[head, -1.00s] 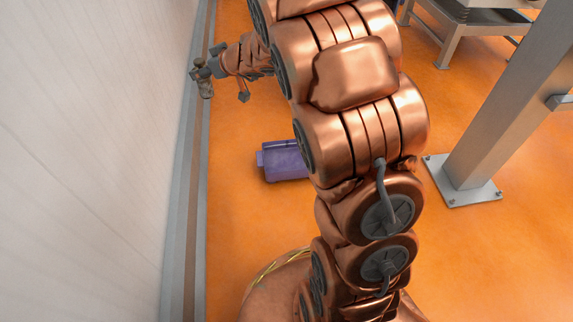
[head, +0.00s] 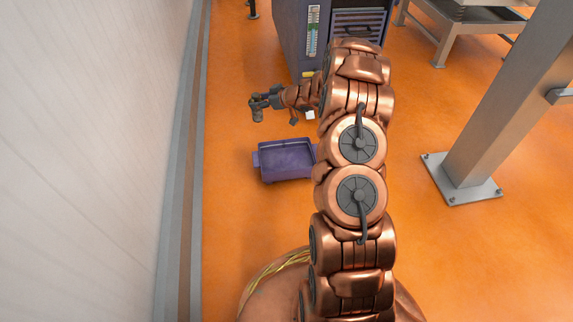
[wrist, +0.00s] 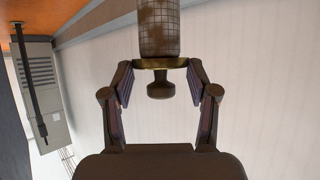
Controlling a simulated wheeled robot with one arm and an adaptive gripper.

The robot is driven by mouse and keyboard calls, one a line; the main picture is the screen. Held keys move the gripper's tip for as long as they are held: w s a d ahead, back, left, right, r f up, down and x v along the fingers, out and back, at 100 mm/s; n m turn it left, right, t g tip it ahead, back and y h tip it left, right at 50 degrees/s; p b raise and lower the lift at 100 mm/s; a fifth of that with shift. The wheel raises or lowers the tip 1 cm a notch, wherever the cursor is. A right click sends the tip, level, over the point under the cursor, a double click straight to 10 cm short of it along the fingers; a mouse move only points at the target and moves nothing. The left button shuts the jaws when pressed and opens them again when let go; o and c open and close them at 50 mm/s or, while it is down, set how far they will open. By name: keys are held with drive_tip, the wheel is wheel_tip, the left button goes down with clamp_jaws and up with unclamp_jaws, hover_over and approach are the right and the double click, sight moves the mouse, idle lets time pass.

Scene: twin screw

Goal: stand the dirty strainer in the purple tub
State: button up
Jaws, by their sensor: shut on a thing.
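The purple tub (head: 287,176) stands on the orange floor, open at the top and looking empty, with a tab on its left side. The dirty strainer (head: 257,113) is held above and beyond the tub, slightly left of it in the head view. In the wrist view the strainer (wrist: 159,30) is a brown mesh cylinder with a brass collar and a dark knob. My gripper (wrist: 160,75) is shut on the strainer at its collar, and the knob lies between the fingers. The strainer's far end is cut off by the wrist view's edge.
A dark purple machine (head: 293,45) with a gauge strip stands behind the tub. A grey post (head: 500,110) is bolted down at right, with a metal stand (head: 440,40) behind it. A white wall (head: 90,150) runs along the left. Floor between wall and tub is clear.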

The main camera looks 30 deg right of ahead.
drive_tip(key=s+d+f+b, duration=0.1)
drive_tip(key=s+d+f, duration=0.3)
drive_tip(key=d+f, duration=0.3)
drive_tip(key=s+d+f, duration=0.3)
drive_tip(key=d+f, duration=0.2)
drive_tip(key=f, duration=0.4)
drive_tip(key=shift+m+h, duration=0.3)
drive_tip(key=shift+a+f+b, duration=0.2)
drive_tip(key=shift+f+b, duration=1.9)
drive_tip(key=shift+f, duration=2.65)
drive_tip(key=shift+f, duration=0.15)
drive_tip(key=o, duration=1.3)
